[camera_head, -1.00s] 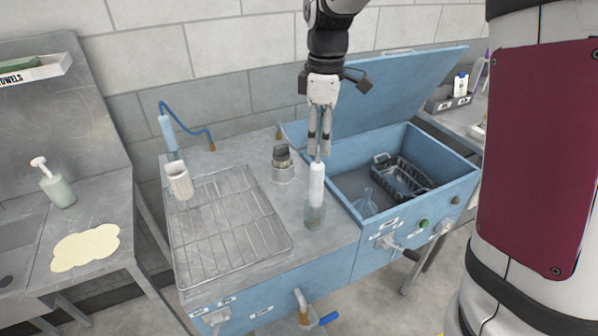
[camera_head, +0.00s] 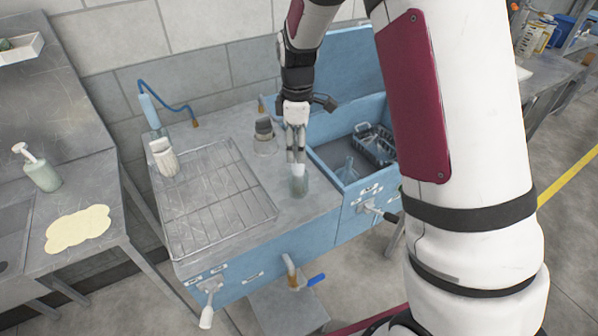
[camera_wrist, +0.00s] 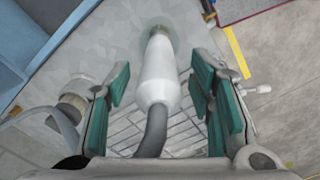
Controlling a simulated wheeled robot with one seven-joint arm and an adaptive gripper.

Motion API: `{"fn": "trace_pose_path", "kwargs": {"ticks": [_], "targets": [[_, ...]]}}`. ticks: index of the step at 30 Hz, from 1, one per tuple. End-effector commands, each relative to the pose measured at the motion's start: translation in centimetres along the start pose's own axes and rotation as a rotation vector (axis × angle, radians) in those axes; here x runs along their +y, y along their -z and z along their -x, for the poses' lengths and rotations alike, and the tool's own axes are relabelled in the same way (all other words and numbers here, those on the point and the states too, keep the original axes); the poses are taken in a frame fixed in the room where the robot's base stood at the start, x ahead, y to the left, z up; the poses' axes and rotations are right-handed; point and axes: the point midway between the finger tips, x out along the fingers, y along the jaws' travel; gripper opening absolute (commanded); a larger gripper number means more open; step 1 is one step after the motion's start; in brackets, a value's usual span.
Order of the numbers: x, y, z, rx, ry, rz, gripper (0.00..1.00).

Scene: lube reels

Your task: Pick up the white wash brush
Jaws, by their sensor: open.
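The white wash brush (camera_head: 299,169) stands upright in a clear jar (camera_head: 299,186) on the bench top, right of the wire rack. My gripper (camera_head: 296,157) is above the jar, pointing down at the brush's upper end. In the wrist view my gripper (camera_wrist: 161,82) is open, with teal pads on both sides of the handle and visible gaps between pads and handle.
A wire rack (camera_head: 210,200) lies to the left. A white brush-like piece (camera_head: 163,158) and a blue handle with a blue hose (camera_head: 148,110) stand behind it. A dark-topped holder (camera_head: 264,137) stands behind the jar. The open blue basin (camera_head: 325,152) is on the right.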

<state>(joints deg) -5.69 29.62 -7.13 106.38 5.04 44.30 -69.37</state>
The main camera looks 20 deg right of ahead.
Motion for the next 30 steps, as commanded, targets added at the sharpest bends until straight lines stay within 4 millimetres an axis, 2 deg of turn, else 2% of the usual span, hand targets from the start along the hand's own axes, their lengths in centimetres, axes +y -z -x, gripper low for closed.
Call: {"fn": "trace_pose_path", "kwargs": {"ticks": [6,14,15,21,30], "targets": [[0.0,0.0,-2.4,-0.001,0.001,0.0,0.49],[0.1,0.1,-2.7,0.0,0.0,0.0,0.49],[0.1,0.1,-2.7,0.0,0.0,0.0,0.46],[0.1,0.1,-2.7,0.0,0.0,0.0,0.01],[0.1,0.1,-2.6,0.0,0.0,0.0,0.0]]}}
